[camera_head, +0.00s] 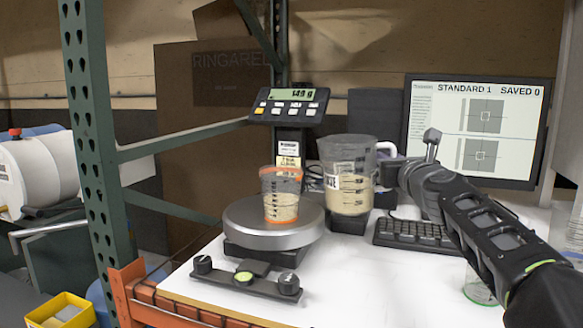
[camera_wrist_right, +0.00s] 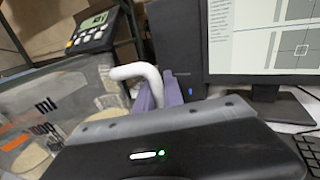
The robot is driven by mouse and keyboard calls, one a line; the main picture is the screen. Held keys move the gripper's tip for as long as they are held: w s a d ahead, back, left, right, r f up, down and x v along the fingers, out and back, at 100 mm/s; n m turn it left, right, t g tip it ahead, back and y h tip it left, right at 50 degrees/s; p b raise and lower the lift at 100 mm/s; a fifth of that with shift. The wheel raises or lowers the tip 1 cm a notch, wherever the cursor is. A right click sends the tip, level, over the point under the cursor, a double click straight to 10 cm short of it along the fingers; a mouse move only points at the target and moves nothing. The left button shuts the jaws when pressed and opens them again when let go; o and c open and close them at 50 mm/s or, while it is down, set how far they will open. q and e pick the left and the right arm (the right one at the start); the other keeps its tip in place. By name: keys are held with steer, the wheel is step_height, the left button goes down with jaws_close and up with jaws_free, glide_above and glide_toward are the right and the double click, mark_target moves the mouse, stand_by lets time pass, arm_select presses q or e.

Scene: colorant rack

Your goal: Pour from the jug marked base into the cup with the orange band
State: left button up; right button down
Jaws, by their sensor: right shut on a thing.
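The clear measuring jug (camera_head: 350,165) stands upright just right of the scale, with beige liquid in its lower part. Its white label is only partly readable. A black block (camera_head: 347,226) is under it; I cannot tell whether they touch. My right gripper (camera_head: 391,168) is shut on the jug's white handle (camera_wrist_right: 137,73); its purple fingers (camera_wrist_right: 160,92) show in the right wrist view. The clear cup with the orange band (camera_head: 281,196) stands upright on the round scale plate (camera_head: 240,230), left of the jug, and holds beige liquid. My left gripper is out of view.
The scale display (camera_head: 290,104) stands behind the cup. A monitor (camera_head: 476,130) and keyboard (camera_head: 415,234) are at right. A green-rimmed glass (camera_head: 478,290) is partly hidden by my right arm. A black bar with knobs (camera_head: 246,276) lies in front. The front middle table is clear.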

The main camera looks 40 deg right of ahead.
steer(key=w+a+r+n+p, duration=0.3)
steer(key=a+r+n+p, duration=0.3)
steer(key=r+n+p, duration=0.2)
step_height(320, 180, up, 3)
steer(key=p, duration=0.4)
steer(key=shift+w+f, duration=0.15)
steer(key=shift+w, duration=0.15)
steer(key=shift+w+a+r+n+p, duration=0.1)
steer(key=shift+a+r+n+p, duration=0.1)
steer(key=shift+r+n+p, duration=0.15)
stand_by(0.4)
steer(key=shift+w+a+r+n+p, duration=0.35)
steer(key=shift+a+n+p, duration=0.2)
steer(key=shift+n+p, duration=0.45)
stand_by(2.0)
steer(key=shift+w+a+r+p, duration=0.1)
steer(key=shift+a+r+p, duration=0.15)
steer(key=shift+p, duration=0.45)
stand_by(1.9)
